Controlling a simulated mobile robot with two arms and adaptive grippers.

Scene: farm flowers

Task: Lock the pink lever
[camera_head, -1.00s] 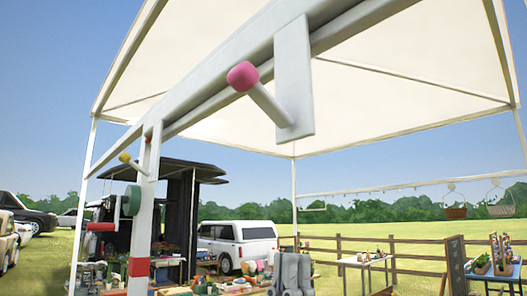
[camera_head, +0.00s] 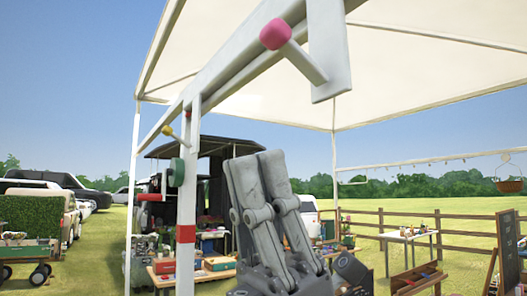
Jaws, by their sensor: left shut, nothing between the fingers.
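The pink lever is a grey rod with a pink knob (camera_head: 275,34) at its upper left end. Its rod runs down right to a grey plate (camera_head: 329,55) on the canopy's beam. My left gripper (camera_head: 256,158) points upward at the bottom middle, its two grey fingers side by side, shut and empty. It is well below the lever and does not touch it. My right gripper is not in view.
A white post (camera_head: 187,215) with a red band stands left of my gripper, with a yellow-knobbed lever (camera_head: 169,131) and a green reel (camera_head: 176,172) on it. Tables with goods (camera_head: 407,236) stand behind on the grass. The air between gripper and lever looks clear.

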